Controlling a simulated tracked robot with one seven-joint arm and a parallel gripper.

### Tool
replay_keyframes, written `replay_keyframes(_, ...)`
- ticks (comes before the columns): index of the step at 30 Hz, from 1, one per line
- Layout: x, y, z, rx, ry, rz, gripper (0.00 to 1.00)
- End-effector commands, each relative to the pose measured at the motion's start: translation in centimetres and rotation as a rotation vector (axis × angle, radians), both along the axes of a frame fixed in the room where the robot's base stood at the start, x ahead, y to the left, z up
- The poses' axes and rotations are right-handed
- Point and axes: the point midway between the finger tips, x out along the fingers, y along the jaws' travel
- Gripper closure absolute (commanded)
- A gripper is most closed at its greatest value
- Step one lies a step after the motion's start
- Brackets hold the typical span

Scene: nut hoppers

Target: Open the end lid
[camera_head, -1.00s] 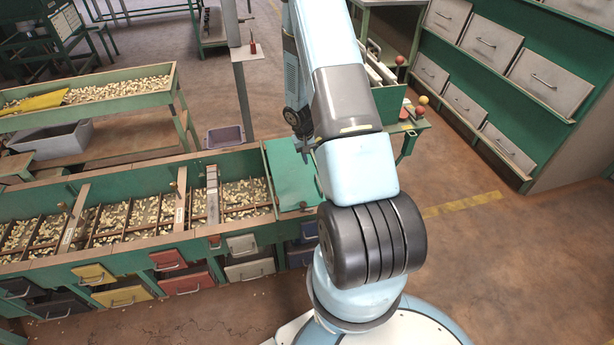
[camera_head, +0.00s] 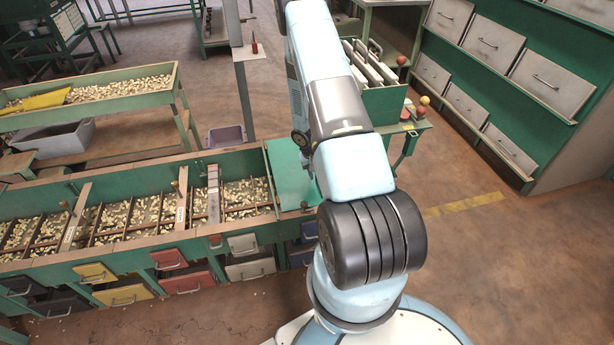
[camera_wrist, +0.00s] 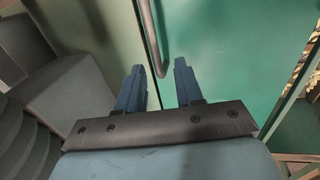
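The end lid (camera_head: 287,172) is a flat green panel at the right end of the long nut hopper, and it lies closed. My arm covers its right side in the head view. In the wrist view the green lid surface (camera_wrist: 225,50) fills the middle, with a dark bar handle (camera_wrist: 150,35) running down from the top edge. My gripper (camera_wrist: 158,75) has two blue fingers spread apart with nothing gripped. The lower end of the handle appears between the fingertips; I cannot tell whether they touch it. My gripper is hidden behind my arm in the head view.
The hopper (camera_head: 120,255) has open compartments of nuts and coloured drawers along its front. A green box (camera_head: 385,100) and several small balls stand on a table beyond my arm. A grey post (camera_head: 238,75) rises behind the hopper. Floor is clear at the right.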

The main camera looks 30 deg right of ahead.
Motion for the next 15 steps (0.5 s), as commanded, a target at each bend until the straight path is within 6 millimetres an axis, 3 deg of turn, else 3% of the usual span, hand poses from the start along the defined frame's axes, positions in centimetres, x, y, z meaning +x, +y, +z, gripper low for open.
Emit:
replay_keyframes(2,0.00,0.00,0.01,0.000,0.000,0.000,0.66)
replay_keyframes(12,0.01,0.02,0.03,0.000,0.000,0.000,0.98)
replay_keyframes(15,0.01,0.06,0.02,0.001,0.000,0.000,1.00)
